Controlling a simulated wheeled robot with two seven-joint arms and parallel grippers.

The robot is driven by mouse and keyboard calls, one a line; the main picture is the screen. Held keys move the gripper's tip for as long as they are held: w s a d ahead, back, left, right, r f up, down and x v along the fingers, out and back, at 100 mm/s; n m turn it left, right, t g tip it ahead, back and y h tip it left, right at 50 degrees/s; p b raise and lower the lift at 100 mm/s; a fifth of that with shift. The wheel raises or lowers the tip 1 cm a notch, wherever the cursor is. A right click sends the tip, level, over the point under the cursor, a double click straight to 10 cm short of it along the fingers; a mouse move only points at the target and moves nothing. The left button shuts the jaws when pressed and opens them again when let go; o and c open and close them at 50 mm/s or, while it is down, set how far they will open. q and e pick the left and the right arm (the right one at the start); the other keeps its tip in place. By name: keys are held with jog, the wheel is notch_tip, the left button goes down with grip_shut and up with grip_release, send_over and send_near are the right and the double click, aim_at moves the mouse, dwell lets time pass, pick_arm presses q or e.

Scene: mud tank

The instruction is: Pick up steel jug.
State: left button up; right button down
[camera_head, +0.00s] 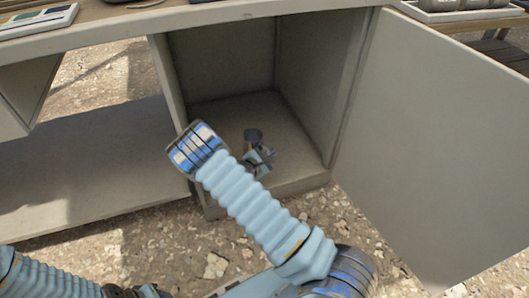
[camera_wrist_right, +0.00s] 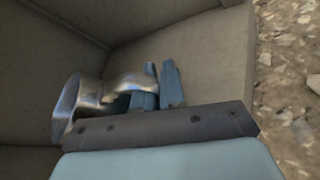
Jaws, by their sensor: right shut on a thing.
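The steel jug (camera_head: 253,135) is inside the open cabinet, partly hidden behind my right gripper in the head view. In the right wrist view the shiny steel jug (camera_wrist_right: 83,103) lies to the left of the fingers, and its curved handle reaches between them. My right gripper (camera_head: 262,157) is low in the cabinet near the floor panel. It also shows in the right wrist view (camera_wrist_right: 157,88), with its blue fingers shut on the jug's handle. I cannot tell whether the jug touches the cabinet floor. My left gripper is not in view; only part of the left arm shows at the bottom left.
The cabinet (camera_head: 220,60) has side walls close around my right gripper. Its door (camera_head: 430,140) stands wide open on the right. A benchtop (camera_head: 120,30) runs above, with a tray (camera_head: 470,12) at the upper right. Gravel ground lies in front.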

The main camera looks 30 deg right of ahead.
jog(key=s+r, duration=0.3)
jog(key=s, duration=0.4)
jog(key=shift+r+p, duration=0.15)
jog(key=shift+p, duration=0.3)
